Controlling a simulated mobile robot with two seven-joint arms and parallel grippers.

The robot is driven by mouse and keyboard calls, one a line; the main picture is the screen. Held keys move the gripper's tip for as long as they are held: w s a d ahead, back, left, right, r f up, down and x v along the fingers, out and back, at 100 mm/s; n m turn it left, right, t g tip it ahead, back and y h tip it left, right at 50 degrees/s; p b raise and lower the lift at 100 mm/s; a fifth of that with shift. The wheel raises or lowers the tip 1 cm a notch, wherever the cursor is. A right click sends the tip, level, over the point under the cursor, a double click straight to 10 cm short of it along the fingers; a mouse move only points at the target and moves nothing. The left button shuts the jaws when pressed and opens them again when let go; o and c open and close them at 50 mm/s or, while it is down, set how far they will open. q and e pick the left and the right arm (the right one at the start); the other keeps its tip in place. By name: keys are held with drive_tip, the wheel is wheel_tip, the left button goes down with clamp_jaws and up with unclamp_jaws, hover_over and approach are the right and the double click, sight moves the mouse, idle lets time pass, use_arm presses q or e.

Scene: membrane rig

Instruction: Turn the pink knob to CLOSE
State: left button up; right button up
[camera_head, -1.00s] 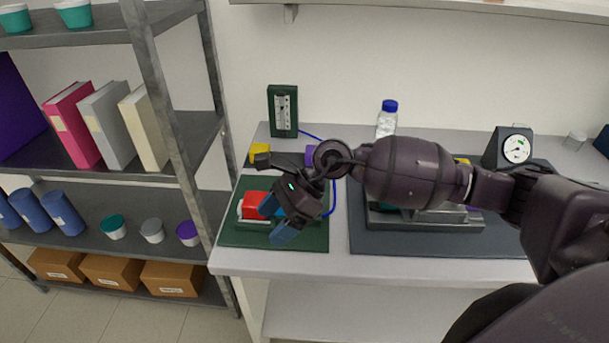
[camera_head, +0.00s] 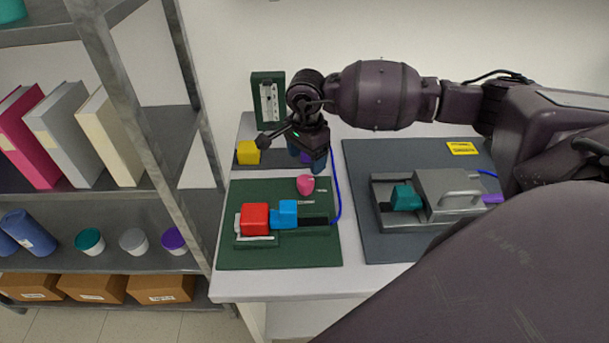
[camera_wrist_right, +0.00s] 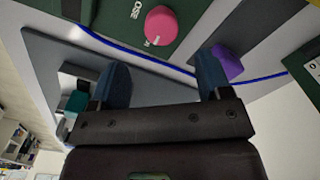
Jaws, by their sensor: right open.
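The pink knob (camera_head: 305,184) sits on the green board, near its back edge, with a small pale label beside it. In the right wrist view the pink knob (camera_wrist_right: 160,25) is a round pink cap, and part of a label ending in "OSE" shows near it. My right gripper (camera_head: 307,160) is just behind and above the knob, fingers pointing down. In the wrist view its two blue fingertips (camera_wrist_right: 162,78) are apart with nothing between them, and the knob lies beyond them, untouched. My left gripper is not in view.
The green board (camera_head: 275,259) carries a red block (camera_head: 255,219) and a blue block (camera_head: 288,213). A purple piece (camera_wrist_right: 227,62) is close to one finger. A yellow block (camera_head: 248,152) stands at left. A grey fixture (camera_head: 447,190) is to the right. A blue cable (camera_head: 337,190) runs alongside.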

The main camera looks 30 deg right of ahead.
sight(306, 179)
wheel_tip(306, 179, down, 6)
drive_tip(key=shift+r+p, duration=0.15)
drive_tip(key=shift+p, duration=0.15)
drive_tip(key=shift+w+f, duration=0.1)
drive_tip(key=shift+f, duration=0.85)
drive_tip(key=shift+c, duration=0.4)
drive_tip(key=c, duration=0.8)
drive_tip(key=shift+c, duration=0.2)
